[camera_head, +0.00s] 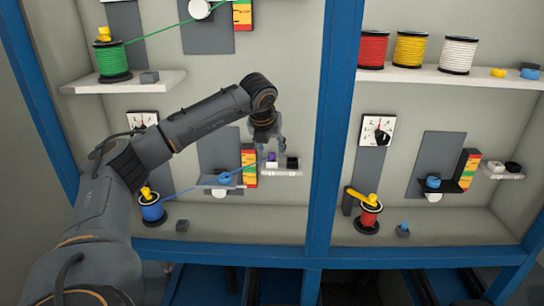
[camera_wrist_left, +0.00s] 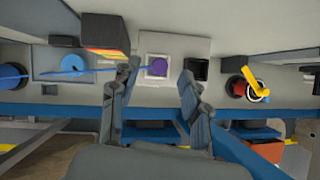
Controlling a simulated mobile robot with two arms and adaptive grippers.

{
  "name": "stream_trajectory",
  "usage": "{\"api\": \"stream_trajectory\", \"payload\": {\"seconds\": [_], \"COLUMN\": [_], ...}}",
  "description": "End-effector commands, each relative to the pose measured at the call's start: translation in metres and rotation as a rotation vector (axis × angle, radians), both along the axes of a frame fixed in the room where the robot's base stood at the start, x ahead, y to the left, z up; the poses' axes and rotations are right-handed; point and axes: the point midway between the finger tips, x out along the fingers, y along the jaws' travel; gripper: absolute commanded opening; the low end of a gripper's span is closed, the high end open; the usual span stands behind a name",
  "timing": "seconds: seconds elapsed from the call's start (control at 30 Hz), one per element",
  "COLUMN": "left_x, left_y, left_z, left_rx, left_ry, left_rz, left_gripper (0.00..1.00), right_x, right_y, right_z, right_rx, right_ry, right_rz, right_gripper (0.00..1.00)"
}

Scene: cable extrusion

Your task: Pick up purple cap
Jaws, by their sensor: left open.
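The purple cap (camera_head: 271,156) sits on a small white ledge (camera_head: 279,173) on the back panel, beside a black square piece (camera_head: 292,163). In the left wrist view the purple cap (camera_wrist_left: 157,66) lies on a light square between my fingertips in the picture, beyond them. My left gripper (camera_head: 268,143) is open and empty, pointing down just by the ledge at the cap. Its two fingers also show in the left wrist view (camera_wrist_left: 160,80). I cannot tell the exact gap between fingers and cap. My right gripper is not in view.
A blue cable (camera_head: 203,186) runs from the blue spool (camera_head: 152,209) to a blue cap (camera_head: 224,178) left of the ledge. A coloured block (camera_head: 249,168) stands close to the ledge's left. A blue post (camera_head: 331,120) rises to the right. The lower shelf (camera_head: 245,222) is mostly clear.

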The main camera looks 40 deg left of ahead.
Motion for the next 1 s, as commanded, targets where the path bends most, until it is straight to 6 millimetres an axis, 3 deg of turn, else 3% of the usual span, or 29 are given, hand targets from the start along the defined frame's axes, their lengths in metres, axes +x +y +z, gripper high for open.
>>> {"api": "stream_trajectory", "payload": {"seconds": [0.17,0.4,0.63,1.0], "left_x": [0.008,0.010,0.010,0.010], "left_y": [0.005,0.006,0.005,0.005], "left_z": [-0.016,-0.018,-0.018,-0.017], "left_rx": [0.001,0.001,0.000,0.000], "left_ry": [0.000,-0.002,-0.001,-0.001], "left_rz": [0.000,0.000,0.001,0.001], "left_gripper": [0.46,0.46,0.03,0.02], "right_x": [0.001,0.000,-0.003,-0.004], "right_y": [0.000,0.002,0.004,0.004], "right_z": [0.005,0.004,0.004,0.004], "right_rx": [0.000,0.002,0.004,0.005], "right_ry": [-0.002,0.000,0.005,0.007], "right_rz": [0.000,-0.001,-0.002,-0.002], "right_gripper": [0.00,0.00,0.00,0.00]}}
